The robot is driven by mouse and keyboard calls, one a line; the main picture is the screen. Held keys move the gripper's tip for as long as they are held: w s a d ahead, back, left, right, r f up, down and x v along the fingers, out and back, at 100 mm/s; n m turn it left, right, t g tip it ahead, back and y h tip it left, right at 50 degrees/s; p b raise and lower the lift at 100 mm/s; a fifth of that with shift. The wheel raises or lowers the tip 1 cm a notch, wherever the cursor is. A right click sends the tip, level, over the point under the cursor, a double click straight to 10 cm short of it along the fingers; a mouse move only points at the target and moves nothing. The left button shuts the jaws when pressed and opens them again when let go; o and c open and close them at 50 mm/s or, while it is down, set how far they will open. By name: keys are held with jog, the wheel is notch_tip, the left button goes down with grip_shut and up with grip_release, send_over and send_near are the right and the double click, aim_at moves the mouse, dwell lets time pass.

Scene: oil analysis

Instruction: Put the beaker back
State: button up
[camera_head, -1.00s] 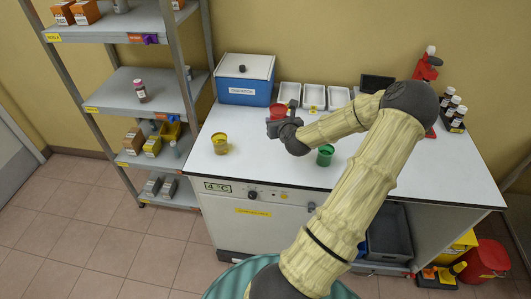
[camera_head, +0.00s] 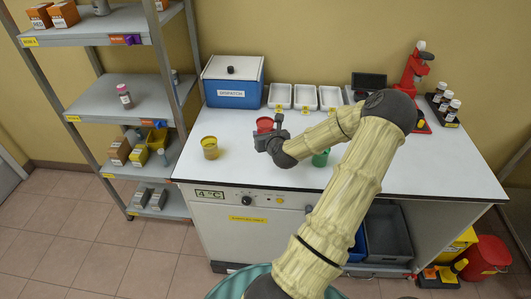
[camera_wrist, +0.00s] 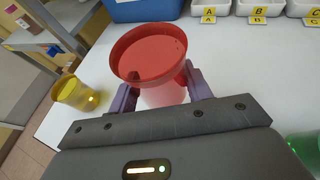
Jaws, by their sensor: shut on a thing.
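A red beaker (camera_head: 264,124) is held by my gripper (camera_head: 270,137) over the worktop. In the wrist view the red beaker (camera_wrist: 150,58) stands upright between the two purple fingers of my gripper (camera_wrist: 160,92), which are shut on its sides. Whether its base touches the worktop is hidden. A yellow beaker (camera_head: 210,147) stands on the worktop to the left and also shows in the wrist view (camera_wrist: 74,93). A green beaker (camera_head: 320,158) stands to the right, partly behind my arm.
A blue dispatch box (camera_head: 232,88) stands at the back left of the white worktop (camera_head: 240,180). White trays (camera_head: 305,97) labelled A, B and C line the back. A red device (camera_head: 415,72) and dark bottles (camera_head: 447,105) are at the right. A grey shelf rack (camera_head: 95,107) is left.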

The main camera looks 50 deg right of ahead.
send_over(265, 155)
notch_tip(265, 155, down, 4)
jog(key=shift+s+f, duration=0.1)
jog(key=shift+f, duration=0.1)
jog(key=shift+f+p, duration=0.3)
jog(key=shift+f, duration=1.55)
jog(key=shift+f, duration=0.15)
jog(key=o, duration=1)
jog(key=shift+o, duration=0.2)
